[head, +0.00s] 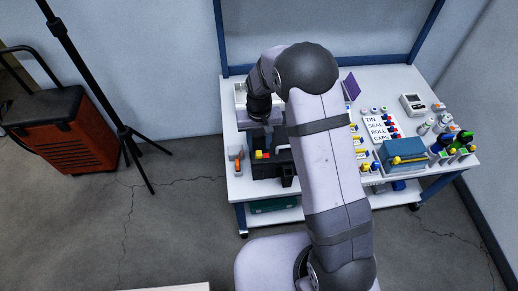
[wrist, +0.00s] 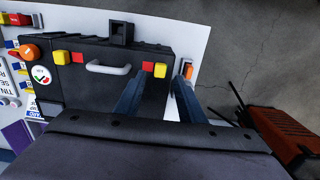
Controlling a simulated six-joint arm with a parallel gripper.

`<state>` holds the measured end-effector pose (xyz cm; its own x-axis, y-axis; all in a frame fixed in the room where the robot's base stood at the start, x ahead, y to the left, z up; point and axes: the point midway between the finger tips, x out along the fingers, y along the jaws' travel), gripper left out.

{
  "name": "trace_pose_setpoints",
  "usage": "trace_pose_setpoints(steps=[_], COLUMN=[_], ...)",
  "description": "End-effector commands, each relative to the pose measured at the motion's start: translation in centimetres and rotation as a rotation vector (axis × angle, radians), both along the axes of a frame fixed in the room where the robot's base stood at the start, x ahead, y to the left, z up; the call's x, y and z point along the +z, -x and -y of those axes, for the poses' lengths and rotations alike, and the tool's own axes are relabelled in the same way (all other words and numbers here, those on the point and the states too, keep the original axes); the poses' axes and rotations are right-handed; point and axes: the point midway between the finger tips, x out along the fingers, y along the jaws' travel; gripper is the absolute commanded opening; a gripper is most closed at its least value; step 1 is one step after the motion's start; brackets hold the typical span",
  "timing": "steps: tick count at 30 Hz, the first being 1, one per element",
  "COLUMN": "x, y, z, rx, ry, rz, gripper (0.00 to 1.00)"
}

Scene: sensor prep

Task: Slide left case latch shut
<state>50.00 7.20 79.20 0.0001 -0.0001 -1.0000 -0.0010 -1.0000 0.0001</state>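The black case (wrist: 110,90) fills the upper left of the wrist view, with a pale handle (wrist: 108,69) between two yellow-and-red latches. In the head view the case (head: 265,170) lies at the table's left front, partly hidden by my arm. Its left latch (head: 260,154) shows there; in the wrist view this latch (wrist: 160,70) is on the right, its yellow block beside a red one. My gripper (wrist: 158,82) is open, its two blue-grey fingers apart on either side of the yellow block. Contact cannot be told. In the head view my gripper (head: 262,138) is just behind the latch.
The other latch (wrist: 62,57) is across the handle. A grey-and-orange tool (head: 238,165) lies just left of the case. A blue box (head: 403,154), bottles and a labelled card (head: 378,130) occupy the table's right. An orange-black cart (head: 55,130) stands on the floor left.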

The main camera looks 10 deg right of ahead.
Motion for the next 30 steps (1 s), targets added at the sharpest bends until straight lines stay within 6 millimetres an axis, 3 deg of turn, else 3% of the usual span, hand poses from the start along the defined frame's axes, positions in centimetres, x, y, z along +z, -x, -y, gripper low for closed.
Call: trace_pose_setpoints(steps=[9, 22, 23, 27, 30], x=[-3.8, -4.7, -4.7, -4.7, -4.7], y=[0.0, 0.0, 0.0, 0.0, 0.0], z=[0.0, 0.0, 0.0, 0.0, 0.0], rx=[0.0, 0.001, 0.001, 0.001, 0.001], ry=[0.001, 0.0, 0.0, 0.0, 0.0], rz=[-0.002, 0.001, 0.001, 0.0, 0.0], gripper=[0.36, 0.36, 0.34, 0.0, 0.0])
